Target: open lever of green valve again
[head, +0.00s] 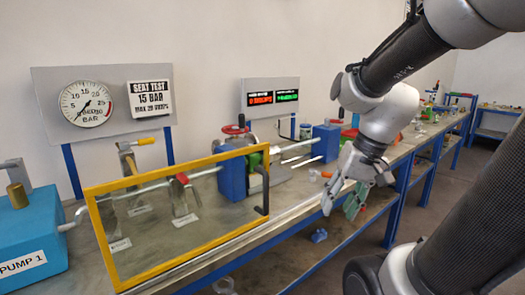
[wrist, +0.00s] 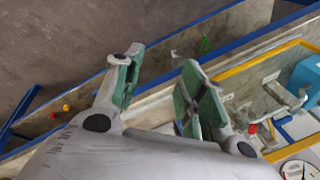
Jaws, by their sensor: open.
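A green valve body (head: 262,160) sits at the bench between blue blocks, behind the clear panel of a yellow-framed guard (head: 175,265). Its lever is too small to make out; a dark upright handle (head: 264,190) shows at the guard's right end, just in front of the valve. My gripper (head: 342,204) is open and empty, with green finger pads, over the bench's front edge to the right of the guard and apart from it. In the wrist view my gripper's fingers (wrist: 163,82) stand apart with nothing between them, and the guard's yellow frame (wrist: 262,60) is on the right.
A blue pump (head: 25,240) stands at the left end. A pressure gauge (head: 86,104) and a sign (head: 150,99) are on a back panel. Behind the guard are a red-handled part (head: 182,178) and an orange-handled part (head: 145,141). A red handwheel (head: 235,129) rises near the valve. Floor lies in front.

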